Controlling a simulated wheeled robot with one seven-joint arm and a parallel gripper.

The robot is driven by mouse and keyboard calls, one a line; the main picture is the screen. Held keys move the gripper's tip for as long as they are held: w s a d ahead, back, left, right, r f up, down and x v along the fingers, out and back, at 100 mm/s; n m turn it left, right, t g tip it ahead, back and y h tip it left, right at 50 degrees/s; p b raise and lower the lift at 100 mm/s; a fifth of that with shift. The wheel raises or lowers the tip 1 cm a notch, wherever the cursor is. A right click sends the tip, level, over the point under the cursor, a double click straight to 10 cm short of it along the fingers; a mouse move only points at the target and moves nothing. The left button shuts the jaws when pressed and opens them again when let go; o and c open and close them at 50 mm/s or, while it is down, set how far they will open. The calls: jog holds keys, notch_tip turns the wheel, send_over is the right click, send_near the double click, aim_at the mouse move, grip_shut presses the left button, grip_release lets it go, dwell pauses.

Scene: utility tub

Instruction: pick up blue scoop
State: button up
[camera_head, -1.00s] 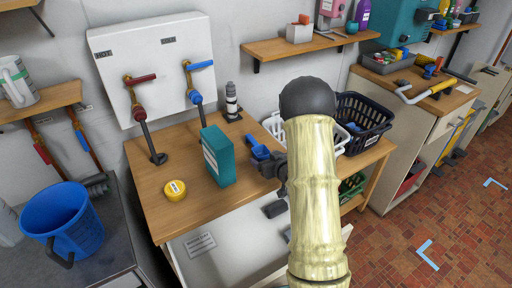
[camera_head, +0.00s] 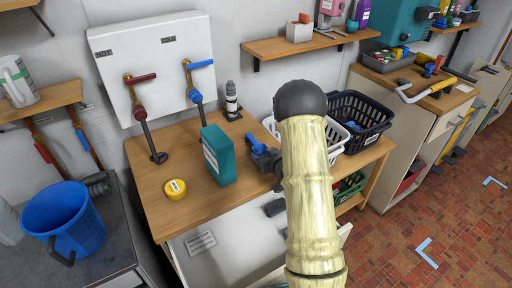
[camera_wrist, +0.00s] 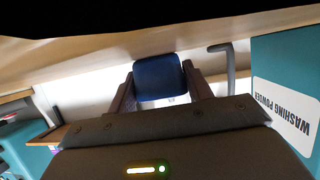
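The blue scoop (camera_head: 256,145) is at the right part of the wooden worktop, beside the teal washing powder box (camera_head: 217,156). In the head view its lower part is partly hidden by my gripper (camera_head: 267,162). In the wrist view the blue scoop (camera_wrist: 158,78) fills the space between the two fingers of my gripper (camera_wrist: 160,84), with one finger close along each side. I cannot tell whether the fingers press on it or only stand around it. The washing powder box (camera_wrist: 289,95) also shows at the right of the wrist view.
A dark bottle (camera_head: 232,102) stands at the back. A white basket (camera_head: 337,139) and a dark basket (camera_head: 366,118) stand to the right, behind my arm. Taps with long handles rise at the left.

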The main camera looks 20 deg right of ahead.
notch_tip(320, 180, up, 10)
dwell(0.7)
dwell(0.6)
